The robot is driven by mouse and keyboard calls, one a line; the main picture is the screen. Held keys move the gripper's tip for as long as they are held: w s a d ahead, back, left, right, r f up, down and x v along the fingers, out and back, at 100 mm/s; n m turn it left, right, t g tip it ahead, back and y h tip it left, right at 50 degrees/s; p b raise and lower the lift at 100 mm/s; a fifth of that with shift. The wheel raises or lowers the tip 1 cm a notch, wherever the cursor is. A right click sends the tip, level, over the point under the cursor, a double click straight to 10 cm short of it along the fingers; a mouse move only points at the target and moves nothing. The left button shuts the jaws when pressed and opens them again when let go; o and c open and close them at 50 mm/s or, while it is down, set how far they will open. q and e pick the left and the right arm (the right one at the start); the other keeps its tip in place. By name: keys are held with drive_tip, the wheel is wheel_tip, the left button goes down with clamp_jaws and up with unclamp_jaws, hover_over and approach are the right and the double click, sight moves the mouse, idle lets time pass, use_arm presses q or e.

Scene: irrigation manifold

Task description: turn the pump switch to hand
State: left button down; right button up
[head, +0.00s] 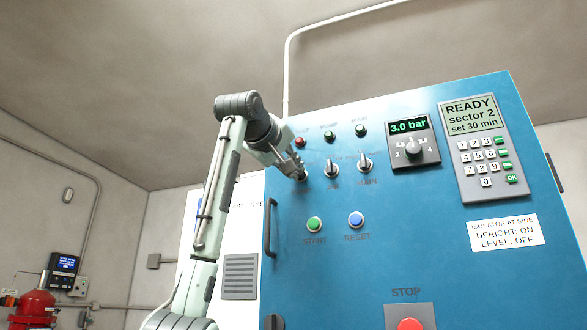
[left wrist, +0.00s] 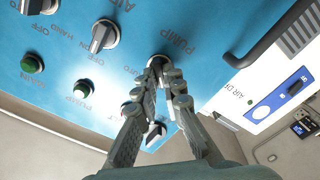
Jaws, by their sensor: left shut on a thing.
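The pump switch (left wrist: 158,60) is a round-based selector at the left end of a row on the blue panel, with the label PUMP beside it in the left wrist view. My left gripper (head: 299,176) reaches it from the left. In the left wrist view the gripper's two fingers (left wrist: 164,70) are closed together on the switch's handle. The fingers hide most of the handle, so I cannot tell which way it points. My right gripper is in neither view.
The air switch (head: 332,169) and main switch (head: 365,162) sit close to the right. A red lamp (head: 299,142) is just above. Start (head: 314,224) and reset (head: 356,220) buttons lie below. A door handle (head: 270,227) juts out at lower left.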

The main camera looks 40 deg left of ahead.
use_arm(q)
drive_tip(key=c, duration=1.6)
unclamp_jaws()
drive_tip(key=shift+c, duration=0.2)
drive_tip(key=v, duration=1.2)
drive_tip(key=shift+s, duration=0.1)
